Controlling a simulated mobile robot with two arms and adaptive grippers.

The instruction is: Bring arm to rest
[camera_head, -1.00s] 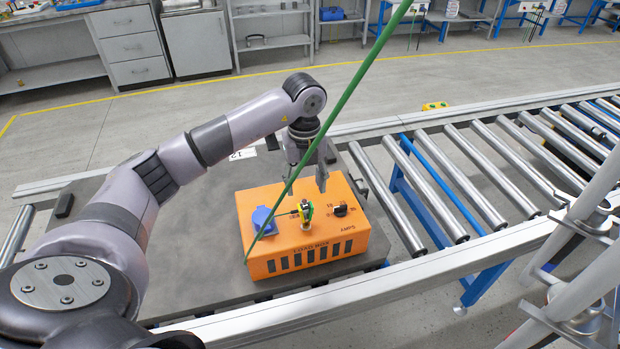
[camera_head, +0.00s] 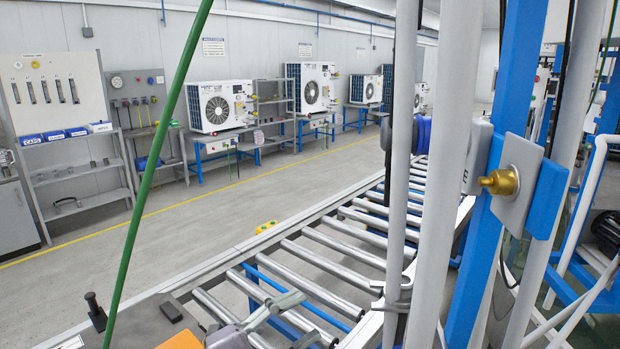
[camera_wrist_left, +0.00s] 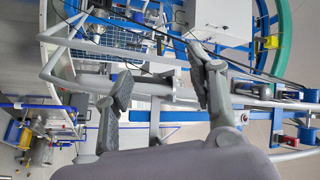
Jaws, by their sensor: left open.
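My left gripper (camera_head: 298,320) shows low in the head view, over the near end of the roller conveyor, its grey fingers spread and nothing between them. Part of its purple-grey arm link shows at the bottom edge. In the left wrist view the two dark finger pads (camera_wrist_left: 158,78) stand apart, with only the background between them. My right gripper is not in view. The orange box (camera_head: 182,342) shows only as a corner at the bottom edge; the rest is outside the picture.
The roller conveyor (camera_head: 325,258) runs away to the right, empty of goods. Grey posts and a blue upright (camera_head: 509,110) with a brass fitting stand close on the right. A green line (camera_head: 160,150) crosses the left side. Grey floor (camera_head: 200,215) lies open beyond the conveyor.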

